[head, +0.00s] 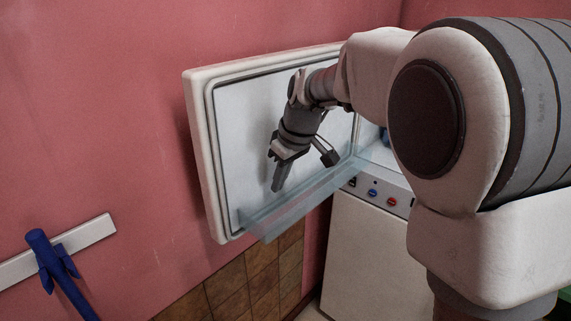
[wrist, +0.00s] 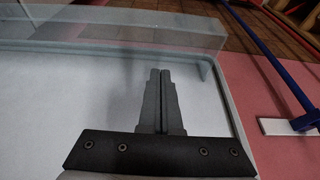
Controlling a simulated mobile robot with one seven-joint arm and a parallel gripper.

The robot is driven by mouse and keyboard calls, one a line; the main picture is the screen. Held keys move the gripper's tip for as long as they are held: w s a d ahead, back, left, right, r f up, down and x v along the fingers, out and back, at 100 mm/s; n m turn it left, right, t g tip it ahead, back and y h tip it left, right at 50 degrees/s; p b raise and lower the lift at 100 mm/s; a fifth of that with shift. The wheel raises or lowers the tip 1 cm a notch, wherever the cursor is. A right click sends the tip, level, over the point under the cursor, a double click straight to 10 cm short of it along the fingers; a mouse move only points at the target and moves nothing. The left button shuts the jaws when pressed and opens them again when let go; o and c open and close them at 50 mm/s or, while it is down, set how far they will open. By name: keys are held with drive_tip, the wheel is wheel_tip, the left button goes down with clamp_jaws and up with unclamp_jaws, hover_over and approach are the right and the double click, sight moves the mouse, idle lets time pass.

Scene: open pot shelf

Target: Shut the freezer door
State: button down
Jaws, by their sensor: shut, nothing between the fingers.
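The freezer door (head: 236,130) stands wide open at the left in the head view, its inner side facing me. A clear door shelf (head: 290,205) runs along its lower inner edge. The door's pale inner panel (wrist: 60,100) and the clear shelf (wrist: 110,38) also fill the left of the wrist view. My gripper (head: 277,188) is shut and empty, in front of the inner panel and close to the shelf. Its closed fingers show in the wrist view (wrist: 160,85). I cannot tell whether they touch the door. My arm hides most of the freezer's inside.
The white fridge body (head: 365,255) with a knob panel (head: 375,193) stands right of the door. A pink wall (head: 100,110) lies behind and left of the door. A blue handle on a white wall rail (head: 85,247) is at the lower left.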

sight(276, 214)
drive_tip(key=x, duration=0.4)
drive_tip(key=s+d, duration=0.2)
drive_tip(key=shift+s+d+r, duration=0.1)
drive_tip(key=shift+d+r, duration=0.1)
drive_tip(key=shift+d, duration=0.1)
drive_tip(key=shift+s+d+f, duration=0.1)
drive_tip(key=shift+s+d, duration=0.1)
drive_tip(key=shift+d, duration=0.05)
